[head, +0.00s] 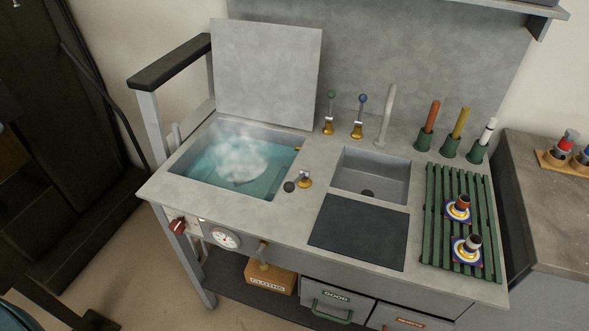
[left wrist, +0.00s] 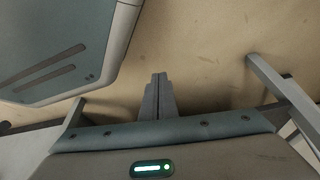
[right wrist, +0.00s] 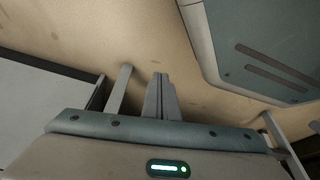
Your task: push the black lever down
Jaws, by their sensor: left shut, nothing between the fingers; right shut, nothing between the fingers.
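In the head view, a long black bar (head: 170,62) sits on grey uprights at the left end of the sink unit, above counter height. It is the only large black handle-like part in view; I cannot tell for certain that it is the lever. A small round black knob (head: 289,187) sits on the counter by the basin. Neither gripper shows in the head view. My left gripper (left wrist: 160,78) is shut and empty in the left wrist view, over tan floor. My right gripper (right wrist: 160,78) is shut and empty in the right wrist view, also over floor.
A basin of water (head: 235,165) has a raised grey lid (head: 266,72) behind it. A red knob (head: 178,226) and dial (head: 225,237) are on the front.

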